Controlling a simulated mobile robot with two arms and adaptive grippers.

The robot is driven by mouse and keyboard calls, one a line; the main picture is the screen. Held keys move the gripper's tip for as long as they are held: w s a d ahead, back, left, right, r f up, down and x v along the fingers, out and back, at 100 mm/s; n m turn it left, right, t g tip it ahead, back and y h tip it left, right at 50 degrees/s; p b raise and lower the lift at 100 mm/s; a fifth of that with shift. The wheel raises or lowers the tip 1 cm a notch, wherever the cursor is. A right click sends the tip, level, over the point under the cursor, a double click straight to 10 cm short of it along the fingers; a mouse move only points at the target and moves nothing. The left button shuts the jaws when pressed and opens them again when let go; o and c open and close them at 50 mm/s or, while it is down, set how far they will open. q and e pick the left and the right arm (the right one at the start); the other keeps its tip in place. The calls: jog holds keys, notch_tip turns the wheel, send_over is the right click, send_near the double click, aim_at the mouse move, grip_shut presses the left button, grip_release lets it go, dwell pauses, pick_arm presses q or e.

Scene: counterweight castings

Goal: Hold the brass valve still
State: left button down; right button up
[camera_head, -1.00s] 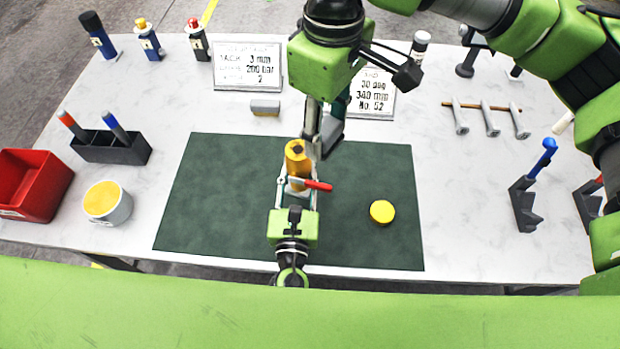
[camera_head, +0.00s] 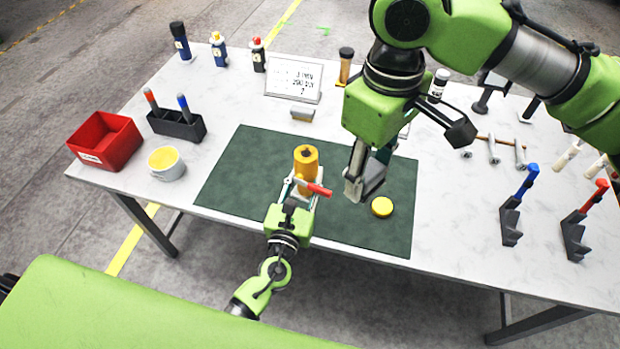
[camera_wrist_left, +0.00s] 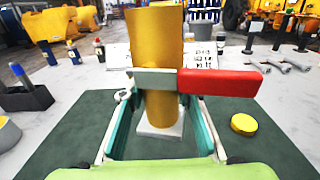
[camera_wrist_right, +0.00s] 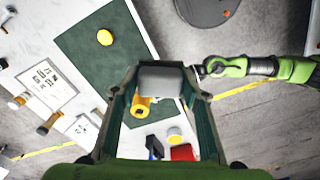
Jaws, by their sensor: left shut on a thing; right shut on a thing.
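The brass valve (camera_head: 306,160) is an upright gold cylinder with a dark spot on top and a red-handled lever (camera_head: 319,189) across its front. It stands over the green mat (camera_head: 240,180); in the left wrist view (camera_wrist_left: 158,115) a pale base shows beneath it. My left gripper (camera_head: 304,186) is shut on the valve from the front, with a finger on each side. My right gripper (camera_head: 364,186) is to the right of the valve, apart from it, and is shut on a grey block (camera_wrist_right: 160,79). The valve also shows in the right wrist view (camera_wrist_right: 140,105).
A yellow disc (camera_head: 382,206) lies on the mat near my right gripper. A red bin (camera_head: 105,140), a white tub (camera_head: 166,165) and a pen holder (camera_head: 177,124) stand at left. Blue-handled (camera_head: 527,183) and red-handled (camera_head: 592,200) stands are at right. A sign (camera_head: 293,79) is behind.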

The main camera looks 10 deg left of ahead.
pick_arm(q)
jog(key=shift+w, duration=0.2)
pick_arm(e)
jog(key=shift+w+f, duration=0.1)
jog(key=shift+w, duration=0.05)
pick_arm(q)
jog(key=shift+f, duration=0.1)
pick_arm(e)
jog(key=shift+f, duration=0.1)
